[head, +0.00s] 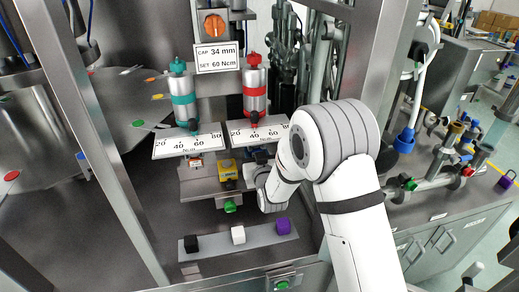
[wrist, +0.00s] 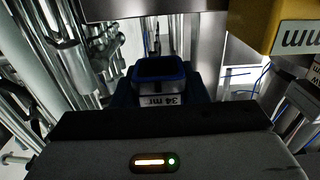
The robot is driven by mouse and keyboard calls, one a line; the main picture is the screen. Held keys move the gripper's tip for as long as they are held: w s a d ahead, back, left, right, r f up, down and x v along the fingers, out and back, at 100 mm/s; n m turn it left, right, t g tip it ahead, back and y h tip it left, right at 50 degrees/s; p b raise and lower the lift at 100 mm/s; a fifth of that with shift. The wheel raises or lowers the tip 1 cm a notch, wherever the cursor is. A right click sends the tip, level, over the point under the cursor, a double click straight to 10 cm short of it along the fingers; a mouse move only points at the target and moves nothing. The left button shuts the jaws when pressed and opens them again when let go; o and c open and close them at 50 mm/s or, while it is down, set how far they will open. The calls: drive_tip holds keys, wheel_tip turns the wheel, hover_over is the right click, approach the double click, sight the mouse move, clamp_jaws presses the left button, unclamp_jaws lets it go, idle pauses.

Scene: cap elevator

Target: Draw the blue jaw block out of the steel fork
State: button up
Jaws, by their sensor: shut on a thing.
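The blue jaw block (wrist: 160,70) shows in the middle of the wrist view, with a blue rim, a dark top and a label whose visible part reads "34 m". My gripper (wrist: 160,95) is shut on it, with dark fingers at both sides. Steel surfaces (wrist: 158,38) stand right behind the block; I cannot tell how far it sits in the fork. In the head view the blue block (head: 260,155) is a small dark blue patch under the red unit's scale plate, and my wrist and arm hide most of the gripper.
A yellow block (head: 228,168) sits close left of my gripper and also shows in the wrist view (wrist: 268,25). Red (head: 254,88) and teal (head: 183,97) cylinders stand above white scale plates. Black, white and purple blocks stand on a front strip (head: 262,236). A sign (head: 217,56) reads CAP 34 mm.

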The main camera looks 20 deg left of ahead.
drive_tip(key=shift+s+d, duration=0.15)
drive_tip(key=shift+s, duration=0.15)
drive_tip(key=b+v, duration=0.5)
drive_tip(key=v, duration=0.6)
drive_tip(key=shift+s, duration=0.3)
idle(1.0)
